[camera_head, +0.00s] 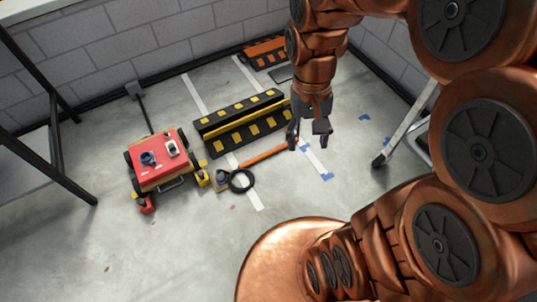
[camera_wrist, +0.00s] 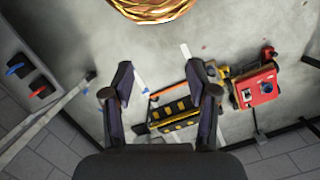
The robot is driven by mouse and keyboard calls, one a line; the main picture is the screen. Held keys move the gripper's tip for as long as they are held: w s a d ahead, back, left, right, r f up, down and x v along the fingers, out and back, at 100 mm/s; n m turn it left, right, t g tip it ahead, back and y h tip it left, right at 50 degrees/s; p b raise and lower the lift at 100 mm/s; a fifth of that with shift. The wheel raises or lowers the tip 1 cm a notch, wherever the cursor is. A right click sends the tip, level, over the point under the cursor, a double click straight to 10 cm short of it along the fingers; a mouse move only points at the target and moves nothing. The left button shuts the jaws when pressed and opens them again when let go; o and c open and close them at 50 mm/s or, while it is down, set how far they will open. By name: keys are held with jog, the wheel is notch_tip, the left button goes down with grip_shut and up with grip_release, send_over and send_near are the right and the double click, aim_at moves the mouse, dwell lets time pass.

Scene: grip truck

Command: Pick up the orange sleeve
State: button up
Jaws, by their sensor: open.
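The orange sleeve looks like the slim orange rod (camera_head: 264,156) lying on the grey floor in front of a black-and-yellow ramp block. It also shows in the wrist view, small and partly hidden by a fingertip (camera_wrist: 169,90). My gripper (camera_head: 308,133) points down, open and empty, in the head view near the rod's right end. A finger overlaps that end in the picture; I cannot tell the height between them. In the wrist view the two dark fingers (camera_wrist: 160,88) are spread apart with floor and the ramp block visible between them.
The black-and-yellow ramp block (camera_head: 243,121) lies behind the rod. A black ring (camera_head: 242,181) lies at its left end. A red-topped cart (camera_head: 160,158) stands left. An orange-and-black block (camera_head: 266,52) is by the back wall. A metal leg (camera_head: 408,124) stands right.

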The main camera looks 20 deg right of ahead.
jog(key=w+f+m+b, duration=0.2)
jog(key=w+f, duration=0.3)
jog(key=w, duration=0.3)
jog(key=w+f+m+b, duration=0.1)
jog(key=w+f+b, duration=0.2)
jog(key=w+f, duration=0.35)
jog(key=m+t+b, duration=0.2)
jog(key=m+b, duration=0.8)
jog(key=b, duration=0.5)
send_over(269, 152)
jog(key=f, duration=5.4)
jog(key=shift+w+a, duration=0.25)
jog(key=shift+a, duration=0.05)
jog(key=shift+d+f+b, duration=0.1)
jog(key=shift+f+b, duration=0.4)
jog(key=shift+f, duration=1.05)
jog(key=shift+s+d+f+b, duration=0.1)
jog(key=shift+d+f+b, duration=0.1)
jog(key=shift+f+b, duration=0.85)
jog(key=shift+s+d+f+b, duration=0.15)
jog(key=shift+f+b, duration=0.35)
jog(key=shift+f, duration=1)
jog(key=shift+r, duration=0.1)
grip_shut()
